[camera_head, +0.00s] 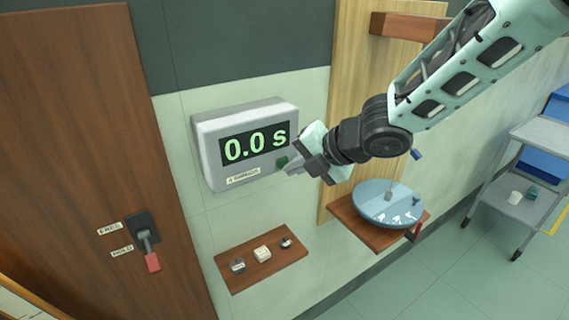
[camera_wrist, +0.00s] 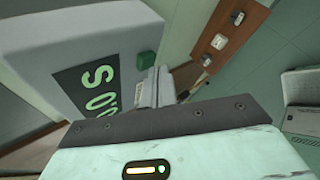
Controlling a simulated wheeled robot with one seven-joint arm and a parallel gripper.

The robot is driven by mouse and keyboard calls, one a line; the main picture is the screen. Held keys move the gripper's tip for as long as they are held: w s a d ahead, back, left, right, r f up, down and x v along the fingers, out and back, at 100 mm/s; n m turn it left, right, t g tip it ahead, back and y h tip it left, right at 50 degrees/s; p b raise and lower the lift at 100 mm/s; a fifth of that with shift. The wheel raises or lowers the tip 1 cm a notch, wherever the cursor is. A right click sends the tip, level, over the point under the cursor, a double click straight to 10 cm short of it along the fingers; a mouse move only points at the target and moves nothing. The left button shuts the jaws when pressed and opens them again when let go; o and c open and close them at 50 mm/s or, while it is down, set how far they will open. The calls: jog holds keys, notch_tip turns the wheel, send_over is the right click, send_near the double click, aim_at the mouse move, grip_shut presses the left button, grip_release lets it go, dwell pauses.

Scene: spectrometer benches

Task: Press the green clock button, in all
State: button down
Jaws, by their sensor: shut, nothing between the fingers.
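The grey wall clock (camera_head: 209,165) hangs on the tiled wall and its display (camera_head: 255,146) reads "0.0 s". The green clock button (camera_head: 283,162) is at the right lower part of the clock's face. My gripper (camera_head: 291,170) is shut and empty, with its fingertips close by the button in the head view. In the wrist view the green button (camera_wrist: 146,60) sits on the clock's face (camera_wrist: 75,42), just left of my fingers (camera_wrist: 158,75). A small gap seems to show there; I cannot tell for certain whether they touch.
A wooden shelf (camera_head: 236,285) with small switches is below the clock. A blue round dish (camera_head: 372,205) sits on a wooden bracket to the right. A brown door (camera_head: 85,150) with a red-handled lever (camera_head: 150,258) is at left. A trolley (camera_head: 535,135) stands far right.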

jog(key=shift+w+a, duration=0.25)
jog(key=shift+w, duration=0.15)
dwell(0.4)
dwell(0.4)
jog(key=shift+s+d, duration=0.5)
jog(key=shift+s, duration=0.25)
jog(key=shift+b, duration=0.3)
jog(key=shift+s+d+b, duration=0.35)
jog(key=shift+s+d, duration=0.35)
jog(key=shift+s, duration=0.35)
jog(key=shift+s+d+b, duration=0.35)
jog(key=shift+s+d, duration=0.35)
jog(key=shift+s, duration=0.35)
